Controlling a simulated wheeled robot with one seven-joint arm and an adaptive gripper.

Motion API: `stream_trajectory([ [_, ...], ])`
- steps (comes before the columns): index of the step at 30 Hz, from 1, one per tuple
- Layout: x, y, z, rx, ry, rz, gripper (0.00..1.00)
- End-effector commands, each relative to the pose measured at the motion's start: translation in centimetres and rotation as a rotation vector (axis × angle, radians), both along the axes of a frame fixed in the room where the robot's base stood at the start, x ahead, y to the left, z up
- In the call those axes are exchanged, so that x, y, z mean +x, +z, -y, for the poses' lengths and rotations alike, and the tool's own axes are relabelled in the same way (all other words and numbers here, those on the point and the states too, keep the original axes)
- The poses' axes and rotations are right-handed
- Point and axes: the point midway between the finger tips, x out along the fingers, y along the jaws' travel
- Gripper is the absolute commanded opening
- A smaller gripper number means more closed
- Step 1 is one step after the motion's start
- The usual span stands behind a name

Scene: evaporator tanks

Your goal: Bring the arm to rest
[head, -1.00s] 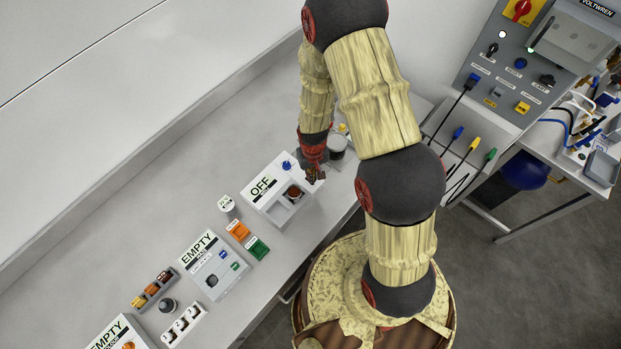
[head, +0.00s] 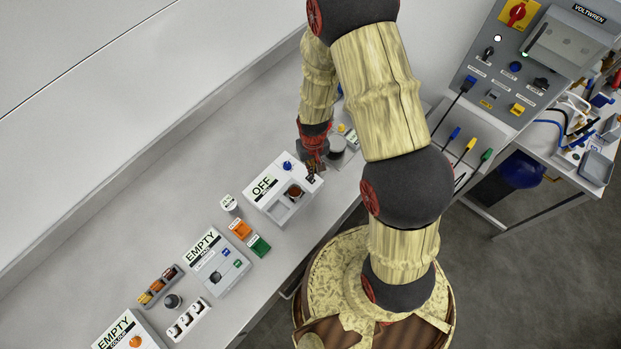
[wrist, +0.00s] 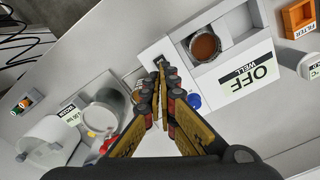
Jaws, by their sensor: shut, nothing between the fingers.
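My gripper (head: 312,169) is shut and empty, above the right end of the white OFF box (head: 262,209) on the bench. In the wrist view the gripper (wrist: 160,72) has its fingertips together, over or beside the small dark switch at the edge of the OFF box (wrist: 190,42); I cannot tell whether they touch it. My arm reaches over the bench from the right, bent and extended.
A lidded pot (wrist: 98,117) stands close beside the gripper. A control panel (head: 520,75) with cables stands at the right. The back of the bench is clear.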

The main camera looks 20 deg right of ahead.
Motion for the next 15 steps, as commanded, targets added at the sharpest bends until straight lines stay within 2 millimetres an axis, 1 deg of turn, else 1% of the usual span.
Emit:
stream_trajectory([
  [11, -0.1, 0.0, 0.0, 0.000, 0.001, -0.003, 0.00],
  [14, -1.0, 0.0, 0.0, 0.000, 0.003, -0.037, 0.00],
  [15, -1.8, 0.0, 0.0, 0.000, 0.005, -0.063, 0.00],
])
